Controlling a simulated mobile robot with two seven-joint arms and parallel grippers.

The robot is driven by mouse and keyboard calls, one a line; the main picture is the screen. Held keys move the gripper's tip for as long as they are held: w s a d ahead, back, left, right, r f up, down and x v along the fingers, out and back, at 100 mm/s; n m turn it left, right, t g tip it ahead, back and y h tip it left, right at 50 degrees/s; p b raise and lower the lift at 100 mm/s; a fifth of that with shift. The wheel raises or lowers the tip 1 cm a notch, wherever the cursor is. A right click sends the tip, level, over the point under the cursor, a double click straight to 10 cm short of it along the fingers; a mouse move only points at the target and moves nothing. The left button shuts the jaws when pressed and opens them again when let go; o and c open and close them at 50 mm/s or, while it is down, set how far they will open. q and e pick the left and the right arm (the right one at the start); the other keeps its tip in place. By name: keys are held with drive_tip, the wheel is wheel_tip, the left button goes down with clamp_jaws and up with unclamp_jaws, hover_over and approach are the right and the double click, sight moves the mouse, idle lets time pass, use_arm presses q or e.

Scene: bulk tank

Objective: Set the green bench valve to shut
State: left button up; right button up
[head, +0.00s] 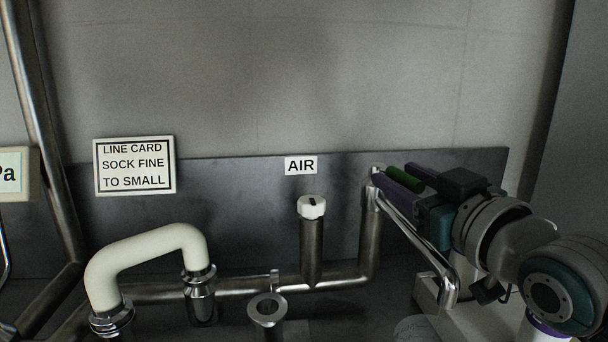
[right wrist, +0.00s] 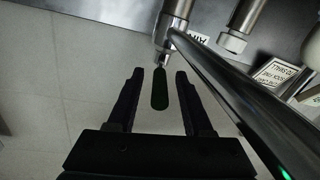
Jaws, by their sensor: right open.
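The green bench valve handle (head: 404,178) shows in the head view at the upper end of the metal pipe, right of the AIR label. It also shows in the right wrist view (right wrist: 160,90) as a dark green rounded bar in line with the fingers, on a small metal stem. My right gripper (head: 397,172) is open with its two fingers on either side of the handle. In the right wrist view (right wrist: 160,73) a gap shows between the handle and each finger. Part of the handle is hidden by the near finger in the head view. My left gripper is not in view.
A shiny metal pipe (right wrist: 240,85) runs close beside the right gripper. A white-capped post (head: 311,207), a metal ring fitting (head: 267,309) and a cream bent hose (head: 145,247) stand to the left. A line card sign (head: 135,165) and AIR label (head: 301,166) are behind.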

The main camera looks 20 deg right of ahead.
clamp_jaws()
idle(0.3)
idle(1.1)
